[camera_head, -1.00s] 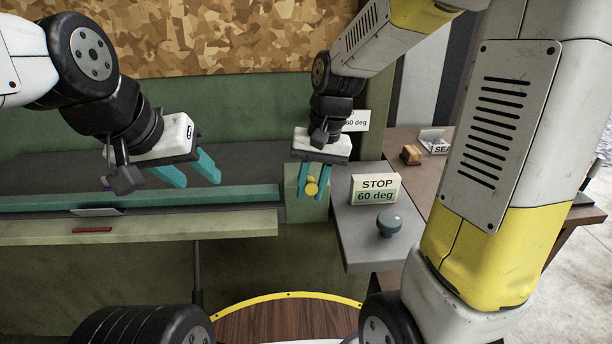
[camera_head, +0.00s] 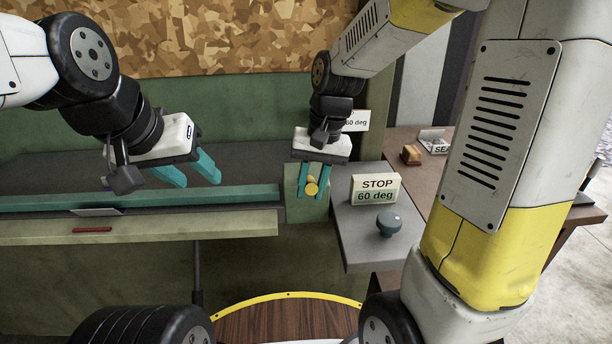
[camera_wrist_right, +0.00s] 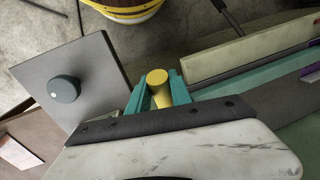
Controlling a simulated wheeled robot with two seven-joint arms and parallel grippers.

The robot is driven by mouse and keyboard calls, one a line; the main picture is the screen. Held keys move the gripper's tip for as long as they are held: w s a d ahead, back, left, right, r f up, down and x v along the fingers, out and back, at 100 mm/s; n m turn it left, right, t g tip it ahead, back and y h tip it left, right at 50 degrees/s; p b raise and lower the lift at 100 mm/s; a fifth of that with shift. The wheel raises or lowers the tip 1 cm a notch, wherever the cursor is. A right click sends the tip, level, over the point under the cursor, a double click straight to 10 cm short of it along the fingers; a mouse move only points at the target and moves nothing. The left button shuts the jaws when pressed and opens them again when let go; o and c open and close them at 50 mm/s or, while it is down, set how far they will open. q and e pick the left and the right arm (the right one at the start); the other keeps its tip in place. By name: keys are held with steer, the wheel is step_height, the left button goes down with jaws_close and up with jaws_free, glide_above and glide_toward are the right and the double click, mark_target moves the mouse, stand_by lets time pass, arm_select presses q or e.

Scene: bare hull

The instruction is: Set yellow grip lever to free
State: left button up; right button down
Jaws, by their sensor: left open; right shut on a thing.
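The yellow grip lever (camera_head: 312,187) is a short cylinder on a green upright block (camera_head: 302,207), just left of the grey shelf. My right gripper (camera_head: 317,195) points down over it, with its teal fingers on either side, shut on it. In the right wrist view the lever (camera_wrist_right: 158,88) sits between the two fingers. Its lower part is hidden by the gripper. My left gripper (camera_head: 192,180) is open and empty above the bench at the left, apart from the lever.
A grey shelf (camera_head: 362,240) holds a STOP 60 deg sign (camera_head: 376,189) and a dark teal knob (camera_head: 389,223). A teal rail (camera_head: 140,198) and a pale green ledge (camera_head: 140,230) run along the bench. A brown block (camera_head: 411,155) lies on the table behind.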

mark_target(309, 176)
steer(key=shift+r, duration=0.1)
steer(key=shift+w+r+g, duration=0.4)
steer(key=shift+r+g, duration=0.1)
steer(key=shift+r, duration=0.15)
steer(key=w+r+g, duration=0.1)
steer(key=r+g, duration=0.1)
steer(key=w+r+g, duration=0.2)
steer(key=shift+w+r+m, duration=0.2)
steer(key=shift+w+m, duration=0.1)
steer(key=shift+w+r+g, duration=0.85)
steer(key=shift+w+g, duration=0.05)
steer(key=shift+g, duration=0.1)
